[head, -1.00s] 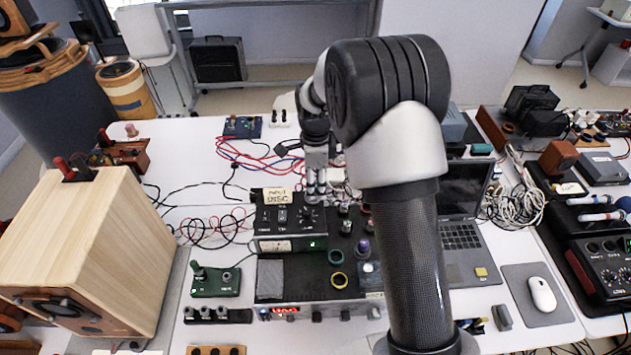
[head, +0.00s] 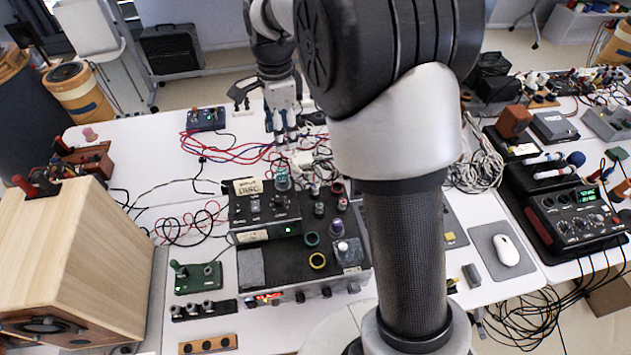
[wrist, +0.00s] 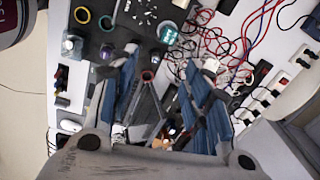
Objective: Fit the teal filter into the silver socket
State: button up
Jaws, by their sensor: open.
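The teal filter (head: 283,181) stands upright at the back right of the small black box; it also shows at the top of the wrist view (wrist: 167,32). I cannot clearly make out a silver socket; whatever is under the filter is hidden by it. My gripper (head: 283,138) is open, above and behind the filter in the head view and apart from it. In the wrist view, my blue-padded fingers (wrist: 168,98) are spread with nothing held between them.
The small black box (head: 250,208) sits on a larger dark unit (head: 285,270). A teal ring (head: 312,239), a yellow ring (head: 318,261) and a purple-topped knob (head: 337,226) stand close by. Red and blue cables (head: 222,150) lie behind. A wooden speaker (head: 75,255) stands left.

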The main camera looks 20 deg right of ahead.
jog(key=s+r+n+t, duration=0.2)
jog(key=s+r+n, duration=0.35)
jog(key=s, duration=0.55)
jog(key=s+r+n+t, duration=0.1)
jog(key=s+r+n, duration=0.5)
jog(key=s, duration=0.5)
jog(key=s+f+n+t, duration=0.1)
jog(key=s+f+n, duration=0.3)
jog(key=s+n, duration=0.2)
jog(key=shift+s+a+n, duration=0.3)
jog(key=shift+s+n, duration=0.05)
jog(key=shift+s, duration=0.5)
jog(key=shift+f, duration=0.1)
notch_tip(320, 180, down, 4)
jog(key=b, duration=0.3)
jog(key=shift+b, duration=0.4)
